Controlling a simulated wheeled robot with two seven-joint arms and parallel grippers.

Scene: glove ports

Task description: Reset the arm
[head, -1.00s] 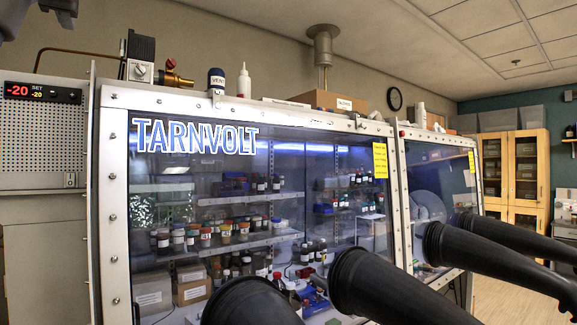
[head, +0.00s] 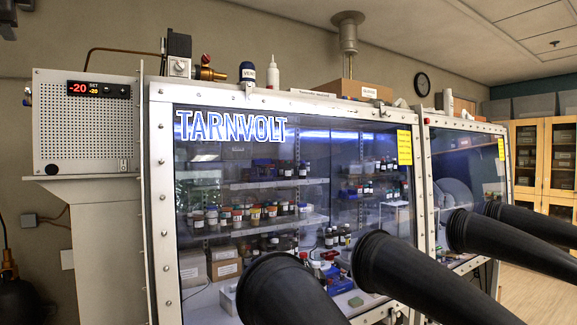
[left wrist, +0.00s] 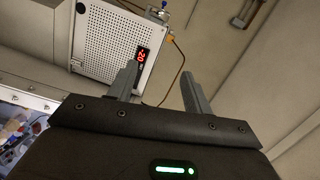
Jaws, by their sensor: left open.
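My left gripper (left wrist: 160,78) is open in the left wrist view, its two grey fingers spread apart with nothing between them. Beyond the fingers is the white perforated box with a red "-20" display (left wrist: 143,55). My right gripper is in neither view.
The glove box has a clear front window lettered TARNVOLT (head: 231,126), with shelved bottles behind it. Several black glove sleeves (head: 405,275) stick out from its front. A valve (head: 208,73) and bottles stand on top. A white box (head: 85,122) is at left; a clear floor (head: 530,295) shows at right.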

